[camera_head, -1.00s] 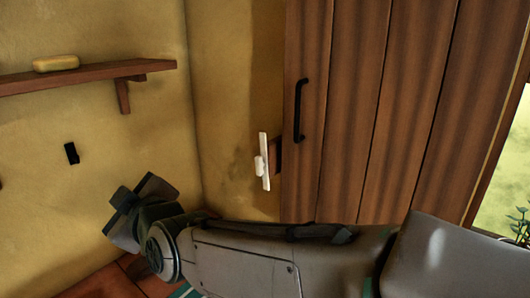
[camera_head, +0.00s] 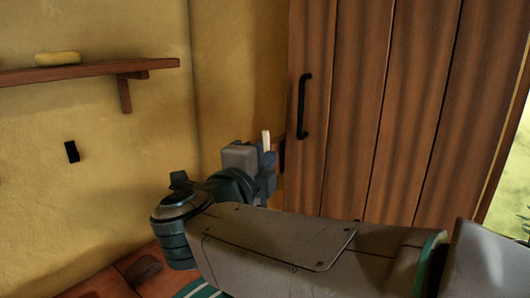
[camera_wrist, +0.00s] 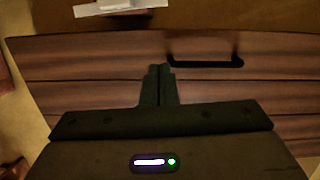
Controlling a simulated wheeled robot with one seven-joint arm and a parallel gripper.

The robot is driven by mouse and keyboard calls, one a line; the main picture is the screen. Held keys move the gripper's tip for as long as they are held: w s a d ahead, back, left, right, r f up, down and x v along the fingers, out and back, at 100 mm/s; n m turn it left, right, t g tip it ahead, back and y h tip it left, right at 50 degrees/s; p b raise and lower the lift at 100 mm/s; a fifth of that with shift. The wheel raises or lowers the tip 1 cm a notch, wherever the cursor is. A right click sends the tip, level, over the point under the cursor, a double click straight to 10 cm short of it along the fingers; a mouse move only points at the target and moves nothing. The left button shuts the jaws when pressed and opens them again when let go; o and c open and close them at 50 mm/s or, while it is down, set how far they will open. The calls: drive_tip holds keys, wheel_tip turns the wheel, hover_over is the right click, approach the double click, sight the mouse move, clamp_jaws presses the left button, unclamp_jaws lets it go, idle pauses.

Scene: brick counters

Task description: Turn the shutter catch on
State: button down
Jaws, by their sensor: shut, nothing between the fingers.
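The shutter catch is a white bar. In the head view only its upper end (camera_head: 266,141) shows beside the shutter's left edge; my gripper and wrist hide the rest. The wooden shutter (camera_head: 400,110) has a black vertical handle (camera_head: 304,107). In the wrist view the catch (camera_wrist: 118,7) lies at the top left, cut by the frame edge, and the handle (camera_wrist: 205,63) is right of my fingertips. My gripper (camera_wrist: 158,70) is shut and empty, its fingers pointing toward the shutter boards. The catch is beyond the fingertips in that view, apart from them.
A wooden shelf (camera_head: 88,72) with a yellow block (camera_head: 57,58) is on the left wall. A small black plate (camera_head: 72,152) is below it. An opening with greenery is at the far right.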

sight(269, 142)
drive_tip(key=p+x, duration=0.1)
drive_tip(key=x, duration=0.7)
drive_tip(key=shift+w+d+r+p, duration=0.1)
drive_tip(key=shift+w+d+p, duration=0.05)
drive_tip(key=shift+w+p, duration=0.2)
drive_tip(key=shift+w+a+p, duration=0.4)
drive_tip(key=shift+w+a, duration=0.65)
drive_tip(key=shift+a, duration=0.05)
drive_tip(key=shift+w+a+f, duration=0.2)
drive_tip(key=shift+w+a, duration=0.15)
drive_tip(key=shift+a, duration=0.1)
drive_tip(key=shift+w+p, duration=0.1)
drive_tip(key=shift+p, duration=0.3)
